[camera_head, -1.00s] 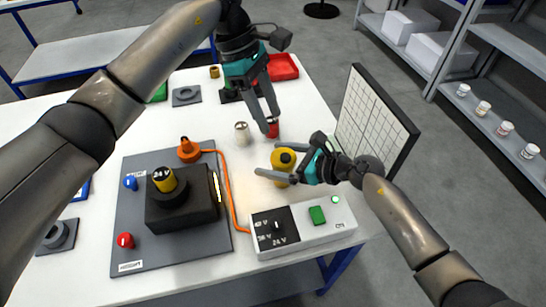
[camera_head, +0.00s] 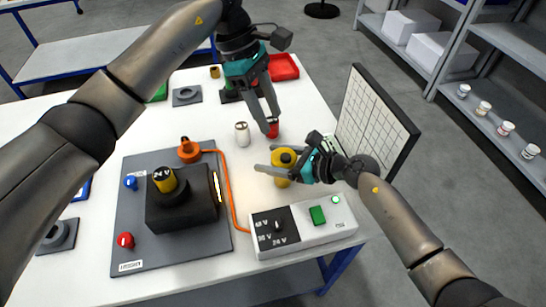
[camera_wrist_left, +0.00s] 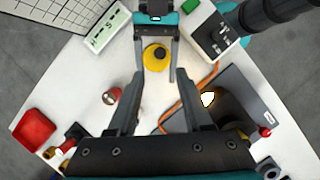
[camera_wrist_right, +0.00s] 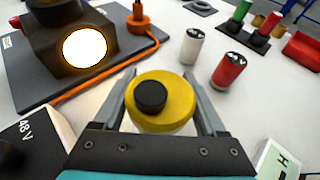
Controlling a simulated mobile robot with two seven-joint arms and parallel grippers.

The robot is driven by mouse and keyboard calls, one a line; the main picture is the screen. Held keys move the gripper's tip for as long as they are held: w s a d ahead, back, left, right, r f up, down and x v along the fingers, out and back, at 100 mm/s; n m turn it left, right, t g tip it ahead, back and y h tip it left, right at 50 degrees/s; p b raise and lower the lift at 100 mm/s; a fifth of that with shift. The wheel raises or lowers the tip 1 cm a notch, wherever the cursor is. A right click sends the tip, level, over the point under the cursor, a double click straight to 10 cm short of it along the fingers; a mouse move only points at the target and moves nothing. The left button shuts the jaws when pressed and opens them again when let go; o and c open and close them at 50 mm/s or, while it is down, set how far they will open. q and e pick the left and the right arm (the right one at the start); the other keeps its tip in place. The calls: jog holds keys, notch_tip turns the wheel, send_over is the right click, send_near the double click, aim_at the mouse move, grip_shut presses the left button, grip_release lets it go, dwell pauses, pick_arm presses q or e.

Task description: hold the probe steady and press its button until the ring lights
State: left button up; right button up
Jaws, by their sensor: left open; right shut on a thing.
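The probe, a yellow round body (camera_head: 283,160) with a black button on top (camera_wrist_right: 150,97), stands upright near the table's front right. My right gripper (camera_wrist_right: 163,97) has a finger on each side of it and is shut on it. In the left wrist view the yellow body (camera_wrist_left: 156,60) shows between the right gripper's fingers, its black top facing up. My left gripper (camera_wrist_left: 160,85) is open and empty, above and behind the probe in the head view (camera_head: 269,120). I cannot make out a lit ring on the probe.
A white power box (camera_head: 304,226) with a dial and green switch stands in front. A black box (camera_head: 185,205) with a glowing window sits on a grey board (camera_head: 140,250), joined by an orange cable. White (camera_head: 242,135) and red (camera_head: 272,130) cylinders stand behind; a gridded panel (camera_head: 375,125) rises right.

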pick_arm(q)
jog(key=shift+c, duration=0.3)
pick_arm(e)
jog(key=c, duration=0.4)
pick_arm(q)
jog(key=shift+d+r, duration=0.2)
jog(key=c, duration=0.3)
jog(key=d+r+n+y, duration=0.1)
jog(key=d+r+n, duration=0.1)
jog(key=n, duration=0.1)
jog(key=s+d+r+n+y, duration=0.1)
jog(key=r, duration=0.1)
jog(key=shift+n+t+y, duration=0.3)
jog(key=shift+n+t, duration=0.1)
grip_shut()
jog(key=shift+s+d+r+n+t+y, duration=0.15)
jog(key=shift+r+n+y, duration=0.2)
jog(key=shift+n, duration=0.4)
jog(key=shift+s+r+n+t+y, duration=0.15)
jog(key=shift+r+n+y, duration=0.2)
jog(key=shift+n, duration=0.4)
jog(key=shift+w, duration=0.1)
